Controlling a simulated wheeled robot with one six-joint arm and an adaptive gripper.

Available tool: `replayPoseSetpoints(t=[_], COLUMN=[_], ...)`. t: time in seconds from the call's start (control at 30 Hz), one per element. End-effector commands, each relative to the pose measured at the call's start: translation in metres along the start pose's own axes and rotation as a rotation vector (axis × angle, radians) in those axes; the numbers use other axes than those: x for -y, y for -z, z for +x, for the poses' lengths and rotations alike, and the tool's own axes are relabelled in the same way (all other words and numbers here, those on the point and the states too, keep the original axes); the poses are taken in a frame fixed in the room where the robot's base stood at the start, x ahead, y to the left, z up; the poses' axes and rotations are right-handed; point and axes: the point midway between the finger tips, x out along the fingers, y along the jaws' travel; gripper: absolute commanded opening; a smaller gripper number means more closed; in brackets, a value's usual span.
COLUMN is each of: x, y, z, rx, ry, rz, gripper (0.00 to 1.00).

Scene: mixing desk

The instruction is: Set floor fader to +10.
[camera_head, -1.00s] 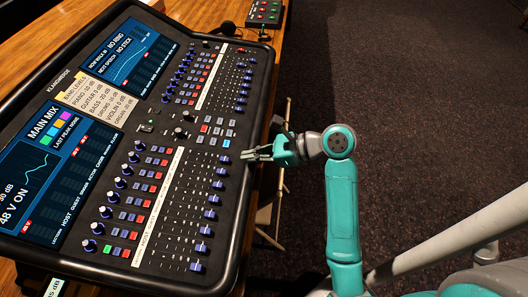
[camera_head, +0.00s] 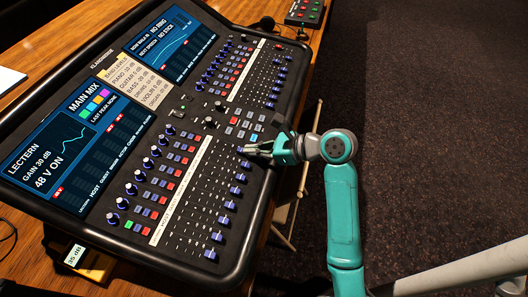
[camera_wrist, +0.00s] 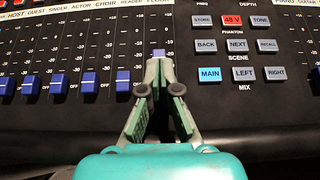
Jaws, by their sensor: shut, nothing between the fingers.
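The mixing desk (camera_head: 255,215) has a row of blue fader caps along its near edge. In the wrist view, the floor fader's blue cap (camera_wrist: 158,53) is under the FLOOR label, farther up its slot than the caps to its left, such as this neighbouring fader (camera_wrist: 123,80). My gripper (camera_wrist: 159,75) is shut and empty, its tips just on the near side of the floor cap; whether they touch it I cannot tell. In the head view my gripper (camera_head: 250,150) reaches over the right edge of the desk, partly hiding that cap.
To the right of the fader, buttons including a lit MAIN button (camera_wrist: 209,74) and a red 48 V button (camera_wrist: 232,20) lie close by. The desk's raised black rim (camera_head: 236,270) borders the faders. Dark carpet is open on the right.

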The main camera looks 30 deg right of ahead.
Motion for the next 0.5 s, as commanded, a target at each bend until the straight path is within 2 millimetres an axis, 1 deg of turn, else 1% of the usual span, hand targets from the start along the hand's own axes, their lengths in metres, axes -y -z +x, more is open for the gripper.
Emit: replayPoseSetpoints(t=[0.03,0.1,0.3,0.4,0.5], x=[-0.001,-0.001,-0.001,-0.001,0.000], y=[-0.007,-0.015,-0.033,-0.038,-0.039], z=[0.010,0.023,0.053,0.061,0.064], rx=[0.001,0.001,0.000,0.001,0.001], ry=[-0.004,-0.005,-0.003,-0.001,0.001], rz=[-0.005,-0.004,-0.002,-0.003,-0.001], gripper=[0.00,0.00,0.00,0.00,0.00])
